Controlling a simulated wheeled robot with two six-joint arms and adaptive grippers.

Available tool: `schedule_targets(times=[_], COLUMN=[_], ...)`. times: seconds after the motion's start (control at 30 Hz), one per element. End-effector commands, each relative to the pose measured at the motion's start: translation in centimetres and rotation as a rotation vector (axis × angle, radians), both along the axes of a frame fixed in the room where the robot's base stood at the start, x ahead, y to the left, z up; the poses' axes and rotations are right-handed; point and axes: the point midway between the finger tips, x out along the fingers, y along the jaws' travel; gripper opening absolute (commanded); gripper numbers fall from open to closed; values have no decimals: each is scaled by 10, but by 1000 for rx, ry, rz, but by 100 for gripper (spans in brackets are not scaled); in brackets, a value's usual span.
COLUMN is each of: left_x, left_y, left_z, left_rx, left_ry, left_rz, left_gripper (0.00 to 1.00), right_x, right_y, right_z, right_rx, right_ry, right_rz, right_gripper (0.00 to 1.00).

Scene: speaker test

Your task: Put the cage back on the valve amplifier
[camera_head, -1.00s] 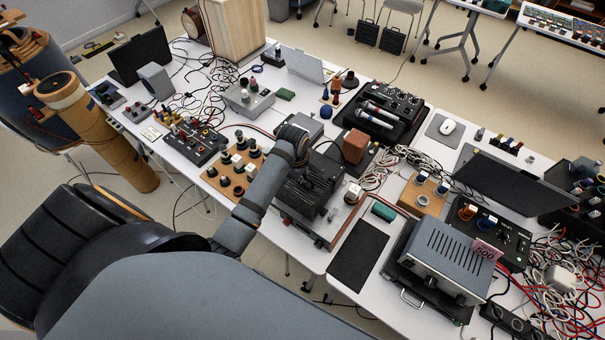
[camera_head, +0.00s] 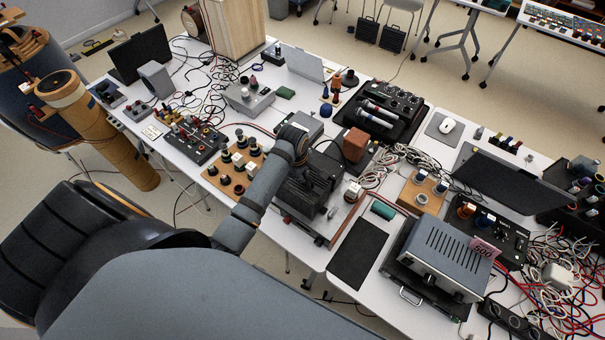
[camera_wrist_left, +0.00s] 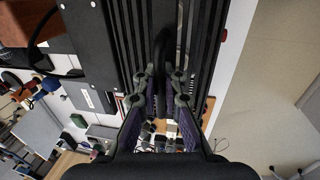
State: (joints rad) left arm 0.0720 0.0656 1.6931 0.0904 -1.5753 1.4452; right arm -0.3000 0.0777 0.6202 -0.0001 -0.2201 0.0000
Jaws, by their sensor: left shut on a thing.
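The black slatted cage (camera_head: 300,196) is at the valve amplifier (camera_head: 340,228), whose reddish-brown edge shows at the front right in the head view. The cage's dark ribs also fill much of the left wrist view (camera_wrist_left: 100,42). My left gripper (camera_head: 316,184) is over the cage, with its fingers shut on a thin black part of it. In the left wrist view the two fingers (camera_wrist_left: 161,78) point at the cage's top. The arm hides part of the cage, and I cannot tell whether its lower edge touches the amplifier. My right gripper is not in view.
A wooden board with knobs (camera_head: 232,168) lies close left of the cage. A reddish-brown block (camera_head: 355,144) stands close behind it to the right. A flat black mat (camera_head: 357,255) and a grey metal box with a handle (camera_head: 440,258) are to the right. Cables crowd the table.

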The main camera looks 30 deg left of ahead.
Motion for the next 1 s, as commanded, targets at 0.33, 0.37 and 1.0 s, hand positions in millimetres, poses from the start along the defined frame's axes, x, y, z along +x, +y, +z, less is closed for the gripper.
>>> schedule_targets(times=[0.33,0.37,1.0], left_x=[-1,-1,-1], left_y=[0,0,0], left_z=[0,0,-6], left_rx=[0,0,0], left_ry=[-1,-1,0], left_rz=[0,0,0], left_gripper=[0,0,0], right_x=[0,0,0], right_y=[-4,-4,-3], right_z=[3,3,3], right_rx=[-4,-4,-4], right_ry=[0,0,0], right_rz=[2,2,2], right_gripper=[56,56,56])
